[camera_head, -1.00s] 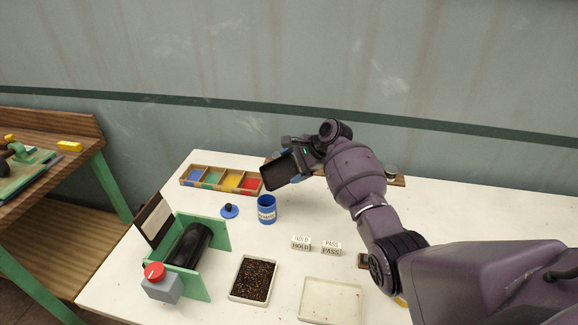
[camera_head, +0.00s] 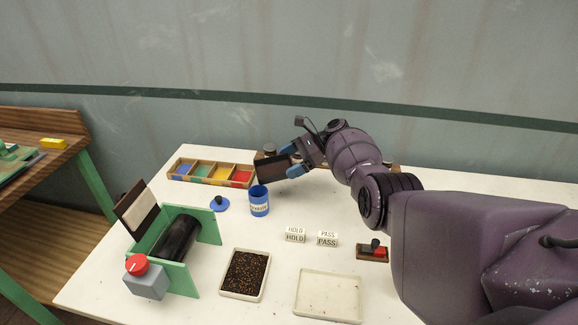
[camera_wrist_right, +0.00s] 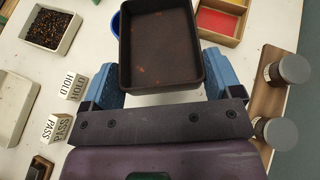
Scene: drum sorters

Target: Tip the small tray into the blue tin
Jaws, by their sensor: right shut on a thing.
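The small dark tray (camera_head: 273,169) is held up just behind the blue tin (camera_head: 259,206) in the head view. In the right wrist view the tray (camera_wrist_right: 160,45) has a brown inside with a few reddish specks and looks nearly empty. My right gripper (camera_head: 291,168) is shut on it, with blue fingers on either side. The blue tin stands upright and open on the white table, with a white label; only a blue edge of it (camera_wrist_right: 116,24) shows beside the tray in the wrist view. Its contents cannot be seen. My left gripper is not in view.
A box of coloured compartments (camera_head: 209,183) stands behind. A green drum sorter (camera_head: 180,240), a tray of dark grains (camera_head: 245,273), an empty white tray (camera_head: 328,297), HOLD and PASS blocks (camera_head: 327,239) and a stamp (camera_head: 373,250) surround it.

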